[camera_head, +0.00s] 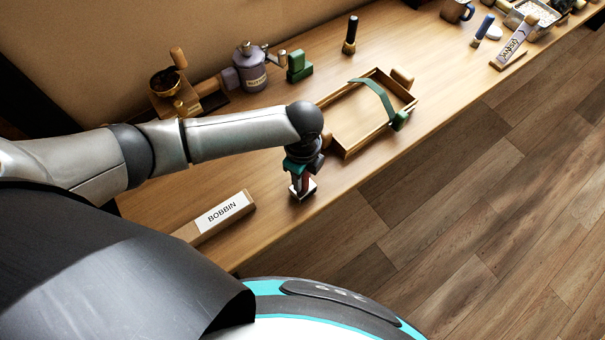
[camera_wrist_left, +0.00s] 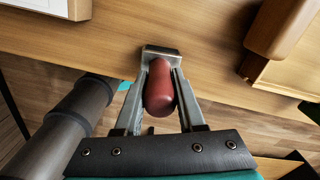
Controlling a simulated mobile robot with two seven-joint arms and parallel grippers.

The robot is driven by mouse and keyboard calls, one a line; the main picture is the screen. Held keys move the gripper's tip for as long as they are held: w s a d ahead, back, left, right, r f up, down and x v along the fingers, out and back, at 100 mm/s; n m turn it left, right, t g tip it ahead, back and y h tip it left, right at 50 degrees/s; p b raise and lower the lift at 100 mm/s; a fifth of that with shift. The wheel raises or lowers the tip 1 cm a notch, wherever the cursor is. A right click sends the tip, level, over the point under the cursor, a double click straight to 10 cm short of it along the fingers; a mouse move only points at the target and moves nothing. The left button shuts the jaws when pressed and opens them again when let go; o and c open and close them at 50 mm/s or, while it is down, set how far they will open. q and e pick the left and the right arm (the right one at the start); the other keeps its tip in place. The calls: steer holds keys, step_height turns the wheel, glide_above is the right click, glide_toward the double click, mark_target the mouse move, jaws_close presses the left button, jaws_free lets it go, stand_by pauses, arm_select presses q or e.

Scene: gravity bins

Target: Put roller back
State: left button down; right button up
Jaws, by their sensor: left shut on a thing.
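My left gripper (camera_head: 302,186) is low over the table near its front edge. It is shut on a red-handled tool (camera_wrist_left: 158,88) with a metal end piece; I cannot tell for sure whether this is the roller. In the left wrist view the rounded red handle sits between the two fingers (camera_wrist_left: 158,95), with the metal piece beyond it. In the head view the tool's pale, flat end (camera_head: 303,193) shows at or just above the tabletop; contact cannot be told. My right gripper is not in view.
A wooden tray (camera_head: 349,149) with a green band (camera_head: 378,94) lies right of the gripper. A BOBBIN sign (camera_head: 224,212) stands to the left. A purple-grey jar (camera_head: 249,72), a green block (camera_head: 299,66) and a dark-handled brush (camera_head: 350,36) stand behind. The table ends close in front.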

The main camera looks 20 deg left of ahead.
arm_select(q)
steer(key=shift+f, duration=0.2)
steer(key=shift+c, duration=2.2)
jaws_free()
step_height(320, 180, up, 15)
steer(key=p, duration=0.1)
steer(key=shift+r, duration=0.1)
